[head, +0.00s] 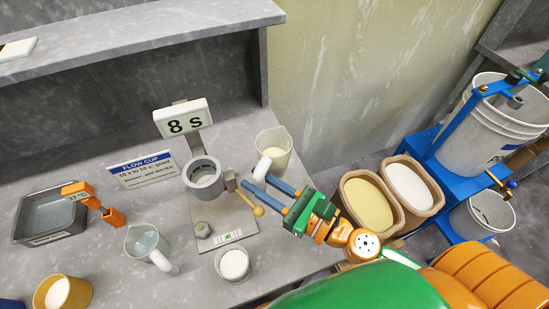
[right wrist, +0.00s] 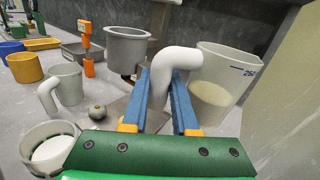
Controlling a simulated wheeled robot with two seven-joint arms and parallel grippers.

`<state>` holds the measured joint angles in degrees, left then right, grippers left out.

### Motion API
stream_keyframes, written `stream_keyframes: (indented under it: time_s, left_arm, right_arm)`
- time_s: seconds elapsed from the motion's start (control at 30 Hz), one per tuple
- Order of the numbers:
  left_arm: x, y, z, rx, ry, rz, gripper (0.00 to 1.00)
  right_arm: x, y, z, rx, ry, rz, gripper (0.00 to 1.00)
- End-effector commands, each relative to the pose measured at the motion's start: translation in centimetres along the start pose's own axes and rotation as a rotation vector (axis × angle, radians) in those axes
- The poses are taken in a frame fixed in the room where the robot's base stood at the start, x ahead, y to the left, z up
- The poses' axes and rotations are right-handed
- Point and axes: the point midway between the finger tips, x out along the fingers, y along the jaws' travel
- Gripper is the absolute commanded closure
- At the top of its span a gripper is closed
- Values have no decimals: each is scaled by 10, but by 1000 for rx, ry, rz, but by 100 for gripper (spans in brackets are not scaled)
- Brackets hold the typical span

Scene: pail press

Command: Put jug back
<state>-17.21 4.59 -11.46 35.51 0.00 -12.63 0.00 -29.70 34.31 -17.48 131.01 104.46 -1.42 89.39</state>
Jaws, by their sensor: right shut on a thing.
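The jug (head: 276,148), a pale translucent vessel with cream liquid inside, stands upright at the back right of the bench. I cannot tell whether its base touches the bench. My right gripper (head: 257,182) is shut on its white handle (head: 262,166). In the right wrist view the blue fingers (right wrist: 161,98) close around the handle (right wrist: 172,70), with the jug's body (right wrist: 225,85) to their right and a graduation mark near its rim. My left gripper is in neither view.
The grey flow cup (head: 203,180) on its stand is just left of the jug, below an "8 s" display (head: 184,121). A second jug (head: 146,242), a white-filled cup (head: 234,264) and a dark tray (head: 50,217) are farther left. Two open sacks (head: 362,228) are right.

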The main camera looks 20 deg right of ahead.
Motion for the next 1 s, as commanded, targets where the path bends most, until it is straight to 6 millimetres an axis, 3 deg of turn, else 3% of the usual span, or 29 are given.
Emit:
stream_keyframes:
  time_s: [0.23, 0.3, 0.4, 0.57, 0.7, 1.0]
  left_arm:
    - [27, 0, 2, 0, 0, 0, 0]
    - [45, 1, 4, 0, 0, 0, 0]
    - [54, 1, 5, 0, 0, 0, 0]
    - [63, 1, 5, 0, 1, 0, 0]
    - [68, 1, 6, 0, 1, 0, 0]
    - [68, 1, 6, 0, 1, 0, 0]
  right_arm:
    - [43, -67, -45, -1, -4, -7, 100]
    - [50, -76, -71, 4, -3, -6, 100]
    - [59, -89, -89, 4, -3, -4, 100]
    - [67, -100, -108, 3, -2, -3, 100]
    - [66, -98, -131, 6, -1, -2, 100]
    - [66, -97, -133, 2, -1, 0, 100]
